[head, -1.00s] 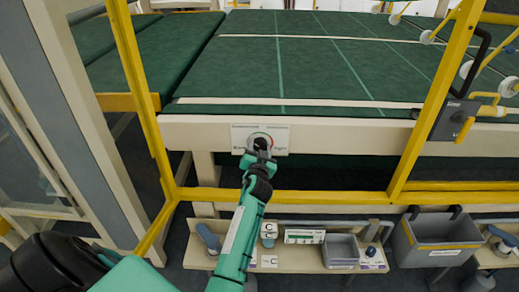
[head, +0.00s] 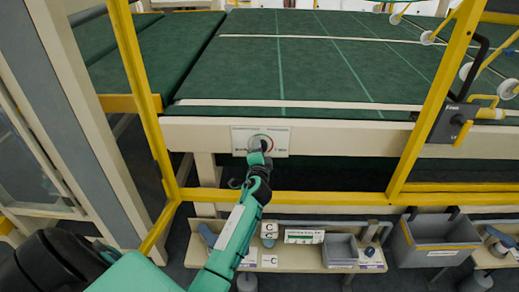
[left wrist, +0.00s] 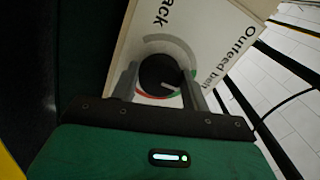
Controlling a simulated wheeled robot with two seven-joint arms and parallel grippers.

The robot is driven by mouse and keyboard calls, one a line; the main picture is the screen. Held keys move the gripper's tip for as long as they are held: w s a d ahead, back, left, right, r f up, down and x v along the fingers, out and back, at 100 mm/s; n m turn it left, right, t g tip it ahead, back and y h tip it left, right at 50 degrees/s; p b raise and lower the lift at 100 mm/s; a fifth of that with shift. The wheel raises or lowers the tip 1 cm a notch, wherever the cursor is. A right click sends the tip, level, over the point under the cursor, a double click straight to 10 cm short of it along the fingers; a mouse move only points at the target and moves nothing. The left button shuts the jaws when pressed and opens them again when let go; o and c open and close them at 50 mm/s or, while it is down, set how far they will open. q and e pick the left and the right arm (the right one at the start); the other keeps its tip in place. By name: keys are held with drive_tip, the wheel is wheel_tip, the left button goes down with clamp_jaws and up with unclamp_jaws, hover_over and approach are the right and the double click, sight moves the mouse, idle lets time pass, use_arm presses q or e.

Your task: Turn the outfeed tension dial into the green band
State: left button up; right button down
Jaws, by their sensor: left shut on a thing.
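The outfeed tension dial is a dark round knob (left wrist: 158,72) on a white label plate (head: 278,141) fixed to the cream front beam. In the left wrist view, a coloured arc around the knob shows grey, with green and red near the fingers, and a pale pointer line lies on its face toward the lower right. Which band the pointer meets is not clear. My left gripper (head: 257,156) is shut on the dial, one finger on each side in the left wrist view (left wrist: 160,88). The fingers hide part of the arc. My right gripper is not in view.
Yellow guard rails (head: 300,198) frame the dial at the sides and below. A low shelf (head: 290,259) holds a small grey bin (head: 341,250) and tools. A black-handled switch box (head: 452,120) is on the right post.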

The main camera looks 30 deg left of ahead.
use_arm(q)
drive_tip(key=shift+m, duration=1)
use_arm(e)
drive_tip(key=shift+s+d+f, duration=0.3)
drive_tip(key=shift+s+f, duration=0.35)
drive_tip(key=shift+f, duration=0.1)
use_arm(q)
drive_tip(key=o, duration=1)
drive_tip(key=v, duration=1.4)
drive_tip(key=shift+b, duration=0.35)
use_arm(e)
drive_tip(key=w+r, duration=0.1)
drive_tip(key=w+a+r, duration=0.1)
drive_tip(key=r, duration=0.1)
